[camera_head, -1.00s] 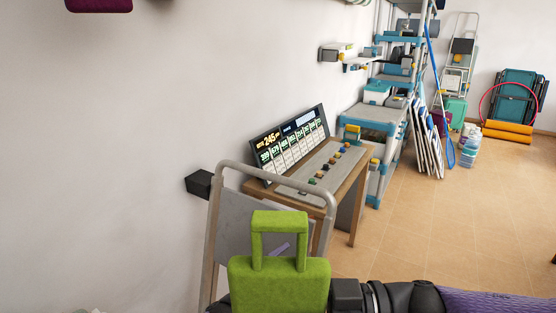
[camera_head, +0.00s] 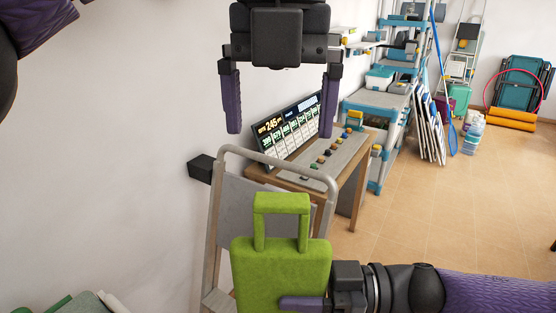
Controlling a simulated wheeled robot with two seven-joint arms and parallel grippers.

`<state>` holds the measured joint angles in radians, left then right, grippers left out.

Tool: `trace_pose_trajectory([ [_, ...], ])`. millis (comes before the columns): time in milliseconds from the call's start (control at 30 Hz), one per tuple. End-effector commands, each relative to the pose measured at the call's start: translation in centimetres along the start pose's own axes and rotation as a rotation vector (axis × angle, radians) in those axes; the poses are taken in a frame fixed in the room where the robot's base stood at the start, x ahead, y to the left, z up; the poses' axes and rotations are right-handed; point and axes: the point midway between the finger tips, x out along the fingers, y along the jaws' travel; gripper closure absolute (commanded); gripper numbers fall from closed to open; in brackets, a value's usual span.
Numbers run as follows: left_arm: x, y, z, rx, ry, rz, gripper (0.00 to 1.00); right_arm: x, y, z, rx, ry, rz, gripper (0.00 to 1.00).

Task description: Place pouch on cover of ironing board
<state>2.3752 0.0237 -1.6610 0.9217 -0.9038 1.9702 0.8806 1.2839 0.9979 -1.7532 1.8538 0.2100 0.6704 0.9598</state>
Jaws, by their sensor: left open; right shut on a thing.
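A bright green pouch (camera_head: 283,270) with a loop handle stands upright in the lower middle of the head view. My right gripper (camera_head: 302,303) comes in from the right and is shut on its lower part; one purple finger lies across its front. My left gripper (camera_head: 281,112) hangs at the top centre, fingers pointing down, open and empty, above and apart from the pouch. I cannot make out the ironing board or its cover for certain.
A grey tube-framed thing (camera_head: 222,215) stands behind the pouch, by the wall. Beyond it is a wooden table (camera_head: 352,190) with a lit screen (camera_head: 291,137). A grey and green thing (camera_head: 92,302) shows at the bottom left. Tiled floor (camera_head: 455,220) on the right is clear.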

Motion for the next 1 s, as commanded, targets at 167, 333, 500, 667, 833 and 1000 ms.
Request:
trace_pose_trajectory([
  [167, 4.3, 0.0, -0.1, 0.005, 0.002, -0.003, 0.00, 0.0, 0.0, 0.0, 0.000, 0.000, 0.000, 1.00],
  [333, 8.2, -0.1, -0.1, 0.005, 0.004, -0.006, 0.00, 0.0, 0.0, 0.0, 0.000, 0.000, 0.000, 1.00],
  [500, 10.2, -0.2, -0.1, 0.004, 0.001, -0.009, 0.00, 0.0, 0.0, 0.0, 0.000, 0.000, 0.000, 1.00],
  [667, 10.6, -0.2, -0.1, 0.004, 0.001, -0.009, 0.00, 0.0, 0.0, 0.0, 0.000, 0.000, 0.000, 1.00],
  [833, 10.6, -0.2, -0.1, 0.004, 0.001, -0.009, 0.06, 0.0, 0.0, 0.0, 0.000, 0.000, 0.000, 1.00],
  [1000, 10.6, -0.2, -0.1, 0.004, 0.001, -0.009, 0.42, 0.0, 0.0, 0.0, 0.000, 0.000, 0.000, 1.00],
])
